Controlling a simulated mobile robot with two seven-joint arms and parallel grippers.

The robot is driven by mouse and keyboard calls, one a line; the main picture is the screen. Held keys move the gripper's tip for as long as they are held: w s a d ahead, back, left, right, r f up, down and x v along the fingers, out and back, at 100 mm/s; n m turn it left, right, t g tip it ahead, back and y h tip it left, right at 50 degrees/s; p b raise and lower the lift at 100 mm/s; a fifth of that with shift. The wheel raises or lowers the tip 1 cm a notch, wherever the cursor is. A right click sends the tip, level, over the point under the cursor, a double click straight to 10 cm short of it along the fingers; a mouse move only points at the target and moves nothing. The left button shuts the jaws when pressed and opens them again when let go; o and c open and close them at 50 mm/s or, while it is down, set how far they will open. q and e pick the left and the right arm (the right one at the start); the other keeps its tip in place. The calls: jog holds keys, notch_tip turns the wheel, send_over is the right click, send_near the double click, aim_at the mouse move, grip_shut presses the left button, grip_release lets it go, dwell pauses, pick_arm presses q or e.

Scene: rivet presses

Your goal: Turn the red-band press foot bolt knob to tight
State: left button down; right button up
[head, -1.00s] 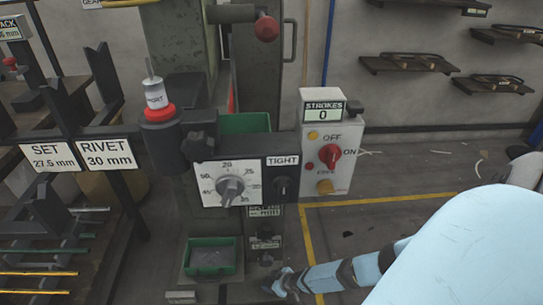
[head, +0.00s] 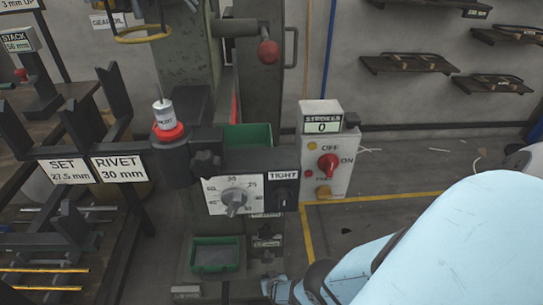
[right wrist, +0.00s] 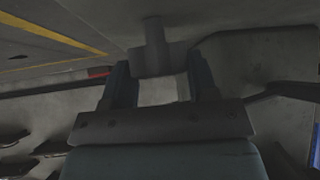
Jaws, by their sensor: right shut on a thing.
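My right gripper (head: 272,288) is low at the press's right foot, partly cut off by the bottom edge. In the right wrist view, my right gripper (right wrist: 160,82) is shut on a grey T-shaped piece (right wrist: 157,58) between its fingertips. I cannot tell its turn position. My left gripper is out of view.
A control box (head: 327,155) with a red switch and a STROKES 0 display stands right of the panel. A green tray (head: 240,262) sits low left of my gripper. Black racks (head: 100,120) stand at the left. Open floor (head: 350,225) lies at the right.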

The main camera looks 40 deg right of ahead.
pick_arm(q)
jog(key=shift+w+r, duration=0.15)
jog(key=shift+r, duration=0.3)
pick_arm(e)
jog(key=shift+w+d+r+m+g+h, duration=0.1)
jog(key=shift+w+r+m+g+h, duration=0.1)
jog(key=shift+m+g+h, duration=0.35)
jog(key=shift+m, duration=0.35)
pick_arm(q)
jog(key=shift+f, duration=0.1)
pick_arm(e)
jog(key=o, duration=0.9)
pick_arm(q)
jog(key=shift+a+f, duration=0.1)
pick_arm(e)
jog(key=shift+s+f, duration=0.1)
